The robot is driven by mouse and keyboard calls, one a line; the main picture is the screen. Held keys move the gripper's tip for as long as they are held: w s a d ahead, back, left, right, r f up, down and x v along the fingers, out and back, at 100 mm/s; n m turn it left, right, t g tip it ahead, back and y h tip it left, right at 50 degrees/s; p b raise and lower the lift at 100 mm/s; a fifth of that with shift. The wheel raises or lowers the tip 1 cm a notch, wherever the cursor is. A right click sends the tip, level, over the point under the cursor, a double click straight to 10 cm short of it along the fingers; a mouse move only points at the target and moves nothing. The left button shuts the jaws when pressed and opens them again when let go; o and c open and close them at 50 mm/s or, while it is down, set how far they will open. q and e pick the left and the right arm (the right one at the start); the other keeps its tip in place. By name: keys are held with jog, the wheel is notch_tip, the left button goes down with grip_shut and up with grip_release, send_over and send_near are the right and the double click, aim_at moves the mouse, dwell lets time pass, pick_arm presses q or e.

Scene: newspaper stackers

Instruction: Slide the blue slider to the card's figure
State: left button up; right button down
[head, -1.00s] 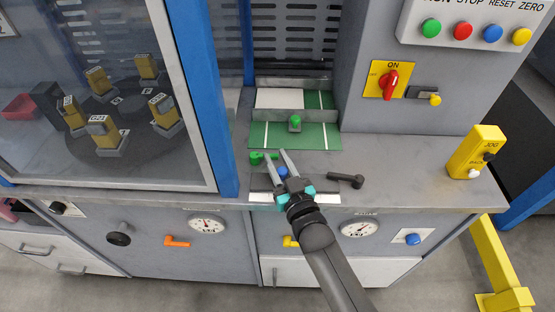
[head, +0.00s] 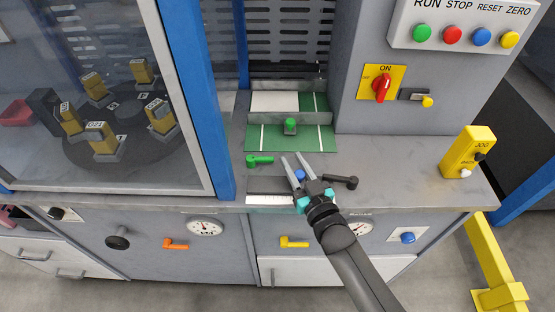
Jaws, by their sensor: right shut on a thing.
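The blue slider (head: 300,174) is a small blue knob above a pale scale strip (head: 268,199) on the grey ledge. My right gripper (head: 292,157) reaches in from the lower right. Its two grey fingers are shut on the blue slider, one on each side, and partly hide it. The right part of the scale is hidden behind the gripper. The scale's marks are too small to read. A blank-looking white panel (head: 274,101) lies at the back of the green plate; I see no figure on it. My left gripper is not in view.
A green handle (head: 259,160) lies left of the fingers and a black handle (head: 342,182) right of them. A green knob (head: 290,125) stands on the green plate (head: 268,146) behind. A yellow jog box (head: 469,152) stands farther right. A blue post (head: 209,110) rises at left.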

jog(key=shift+d, duration=1.1)
jog(key=c, duration=0.6)
grip_release()
jog(key=shift+a, duration=0.1)
jog(key=p+v, duration=0.1)
jog(key=v, duration=1.4)
jog(key=shift+s, duration=0.15)
